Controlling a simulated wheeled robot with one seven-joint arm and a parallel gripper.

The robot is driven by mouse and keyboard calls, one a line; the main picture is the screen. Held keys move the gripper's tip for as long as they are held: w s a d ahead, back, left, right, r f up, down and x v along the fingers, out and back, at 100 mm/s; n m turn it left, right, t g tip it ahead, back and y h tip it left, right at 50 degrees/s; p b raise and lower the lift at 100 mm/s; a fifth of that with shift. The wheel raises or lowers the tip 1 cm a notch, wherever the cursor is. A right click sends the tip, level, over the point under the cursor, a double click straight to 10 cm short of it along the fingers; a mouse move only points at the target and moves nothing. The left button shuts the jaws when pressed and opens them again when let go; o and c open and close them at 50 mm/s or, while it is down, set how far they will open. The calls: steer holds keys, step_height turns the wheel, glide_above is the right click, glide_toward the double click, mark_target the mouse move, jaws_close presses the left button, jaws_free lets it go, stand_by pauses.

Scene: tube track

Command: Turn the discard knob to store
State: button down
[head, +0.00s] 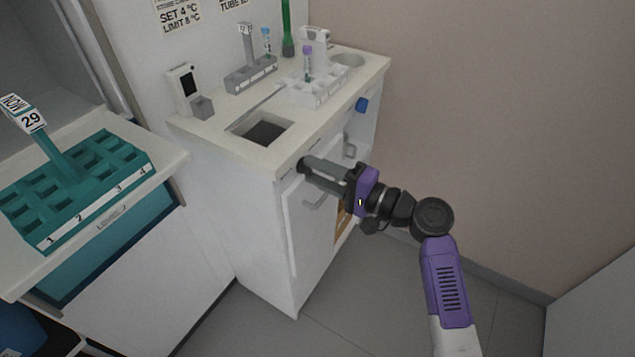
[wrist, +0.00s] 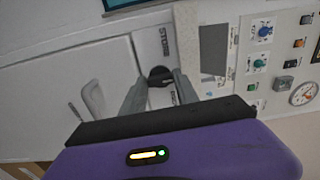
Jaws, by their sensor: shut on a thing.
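The discard knob (wrist: 158,72) is a small black round knob on the white cabinet front, seen in the wrist view. A label reading STORE (wrist: 165,42) stands above it in that view. A second label (wrist: 175,97) below it is partly hidden by a finger and cannot be read. My gripper (wrist: 160,82) has its two grey fingers closed around the knob, one on either side. In the head view my gripper (head: 312,168) reaches the cabinet's top front corner, and its fingers largely hide the knob. Which way the knob points is unclear.
A cabinet door with a handle (head: 315,200) is just below my gripper. The counter (head: 225,110) has a square opening (head: 264,131) and a white tube rack (head: 318,92). A blue knob (head: 361,105) is further right. A teal tray (head: 110,165) stands at left.

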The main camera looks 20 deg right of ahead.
steer(key=n+b, duration=0.4)
steer(key=shift+f+n+b, duration=0.3)
steer(key=shift+f+b, duration=0.1)
steer(key=n+b, duration=0.2)
steer(key=b, duration=0.1)
steer(key=shift+r+n, duration=0.15)
steer(key=shift+n, duration=0.25)
steer(key=c, duration=0.9)
jaws_free()
steer(key=shift+r, duration=0.1)
steer(key=shift+p+v, duration=0.3)
steer(key=shift+v, duration=3.6)
